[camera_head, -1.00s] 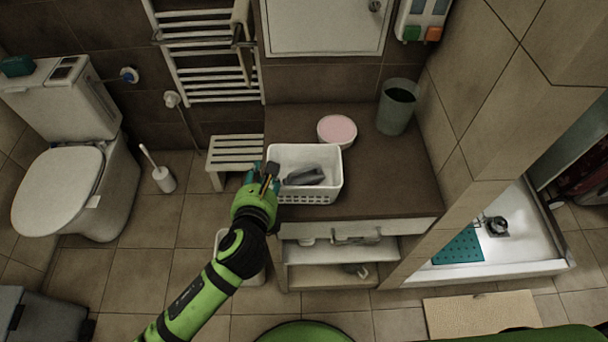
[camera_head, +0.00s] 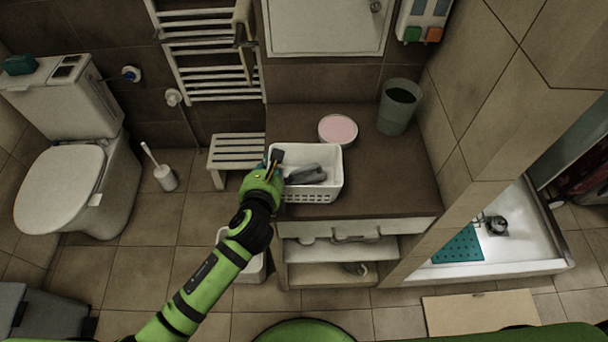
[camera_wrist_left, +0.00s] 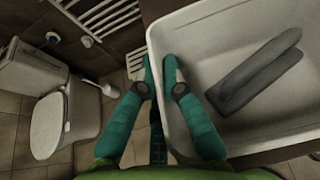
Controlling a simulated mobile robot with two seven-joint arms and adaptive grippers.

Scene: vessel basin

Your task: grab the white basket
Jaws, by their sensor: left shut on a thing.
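The white basket (camera_head: 318,192) stands upright on the brown counter, near its left edge, in the head view. It has rows of small holes in its front wall, and a folded grey thing (camera_head: 308,174) lies inside. My left gripper (camera_head: 272,166) is at the basket's left wall. In the left wrist view the teal fingers (camera_wrist_left: 158,72) are shut on the rim, one finger outside and one inside the white basket (camera_wrist_left: 186,88). The grey thing also shows there (camera_wrist_left: 258,72). My right gripper is not in view.
A round pink-topped container (camera_head: 338,130) and a grey-green bin (camera_head: 397,106) stand behind the basket on the counter (camera_head: 375,185). A slatted white stool (camera_head: 235,152) is left of the counter, with a toilet (camera_head: 72,180) further left. A tiled wall rises at right.

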